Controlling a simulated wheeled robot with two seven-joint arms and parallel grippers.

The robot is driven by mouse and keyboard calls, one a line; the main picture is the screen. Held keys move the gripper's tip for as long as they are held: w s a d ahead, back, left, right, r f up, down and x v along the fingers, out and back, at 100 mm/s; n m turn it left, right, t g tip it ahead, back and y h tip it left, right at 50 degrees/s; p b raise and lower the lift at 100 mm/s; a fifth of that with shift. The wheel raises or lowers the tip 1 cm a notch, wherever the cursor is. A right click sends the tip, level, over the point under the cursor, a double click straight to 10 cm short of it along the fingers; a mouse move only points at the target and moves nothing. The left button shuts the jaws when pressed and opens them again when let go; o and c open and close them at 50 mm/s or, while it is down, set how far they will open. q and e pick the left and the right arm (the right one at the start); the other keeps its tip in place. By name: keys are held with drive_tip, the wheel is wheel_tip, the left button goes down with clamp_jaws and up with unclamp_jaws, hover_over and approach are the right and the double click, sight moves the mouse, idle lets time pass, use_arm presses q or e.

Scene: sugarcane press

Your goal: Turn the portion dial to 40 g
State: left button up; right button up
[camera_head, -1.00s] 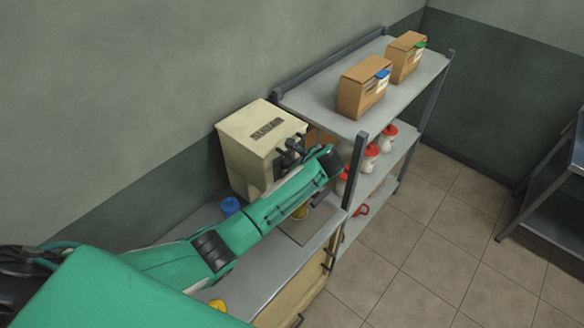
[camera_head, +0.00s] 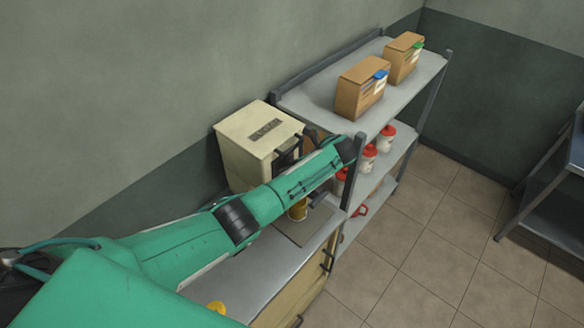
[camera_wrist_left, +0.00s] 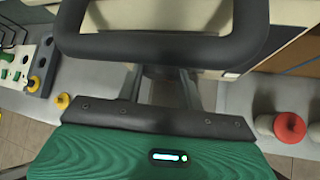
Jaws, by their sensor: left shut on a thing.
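The cream sugar machine (camera_head: 240,128), with dark lettering on top, stands against the wall at the back of the counter. My left gripper (camera_head: 290,155) is at its front face, partly hidden by my green forearm. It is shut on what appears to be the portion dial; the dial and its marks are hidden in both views. In the left wrist view the two fingers (camera_wrist_left: 165,88) reach toward the machine's cream body (camera_wrist_left: 170,17), and a dark loop hides their tips. My right gripper is not in view.
A shelf unit (camera_head: 310,103) to the right holds cardboard boxes (camera_head: 361,92) and red-lidded jars (camera_head: 387,138). A yellow item (camera_head: 217,307) lies near the counter's front.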

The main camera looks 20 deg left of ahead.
use_arm(q)
drive_tip(key=shift+f, duration=0.1)
drive_tip(key=o, duration=0.7)
drive_tip(key=b+v, duration=0.2)
drive_tip(key=v, duration=0.3)
drive_tip(key=shift+d+b, duration=0.35)
drive_tip(key=shift+p+v, duration=1.3)
drive_tip(key=shift+v, duration=2.85)
drive_tip(key=shift+a, duration=0.15)
